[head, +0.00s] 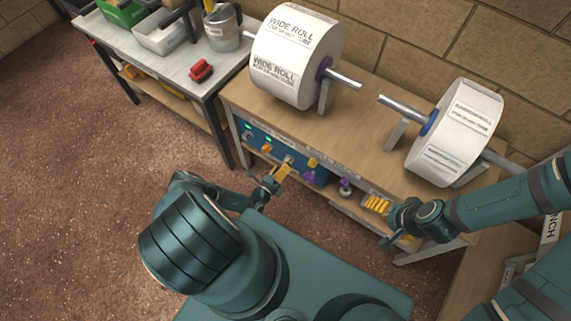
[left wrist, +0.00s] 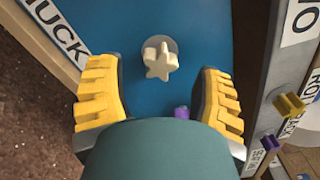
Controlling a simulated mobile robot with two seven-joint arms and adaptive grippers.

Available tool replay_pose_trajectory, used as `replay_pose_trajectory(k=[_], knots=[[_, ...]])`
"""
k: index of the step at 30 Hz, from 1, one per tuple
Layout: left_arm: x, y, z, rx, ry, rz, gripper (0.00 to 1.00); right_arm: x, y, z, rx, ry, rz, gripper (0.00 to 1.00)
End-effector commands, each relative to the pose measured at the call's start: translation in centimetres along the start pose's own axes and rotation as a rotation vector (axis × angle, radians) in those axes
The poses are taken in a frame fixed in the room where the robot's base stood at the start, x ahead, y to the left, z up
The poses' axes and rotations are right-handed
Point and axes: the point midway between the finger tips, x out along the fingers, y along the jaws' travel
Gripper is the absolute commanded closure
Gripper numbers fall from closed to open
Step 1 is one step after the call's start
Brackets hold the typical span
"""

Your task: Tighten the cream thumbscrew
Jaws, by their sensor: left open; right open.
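The cream thumbscrew (left wrist: 159,62) is star-shaped and sits on a round grey base on a blue panel (left wrist: 195,25). In the left wrist view it lies between and just ahead of the yellow-padded fingers of my left gripper (left wrist: 158,88). The gripper is open, with a clear gap on each side of the thumbscrew. In the head view my left gripper (head: 277,175) is in front of the blue panel (head: 312,174) under the bench, and the thumbscrew (head: 288,159) shows small just beyond it. My right gripper (head: 408,228) is open and empty near the bench's right end.
Two large white paper rolls (head: 297,60) (head: 455,130) stand on the wooden bench (head: 365,115). A purple part (left wrist: 181,112) shows near the left gripper's fingers. A bin of yellow plugs (head: 377,204) is beside my right gripper. A grey side table (head: 165,62) stands left.

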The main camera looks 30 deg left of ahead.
Motion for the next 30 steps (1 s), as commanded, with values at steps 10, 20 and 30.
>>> replay_pose_trajectory(k=[10,20,30], knots=[[-1.5,0.0,0.0,0.000,0.000,0.000,0.33,-0.1,0.0,0.0,0.000,0.000,0.000,0.08],[-1.5,0.2,0.0,-0.114,-0.001,0.001,0.33,0.5,0.2,0.1,0.000,0.000,0.000,0.08],[-1.5,0.0,0.0,-0.549,-0.001,0.000,0.33,0.3,0.1,0.0,0.000,0.000,0.000,0.08]])
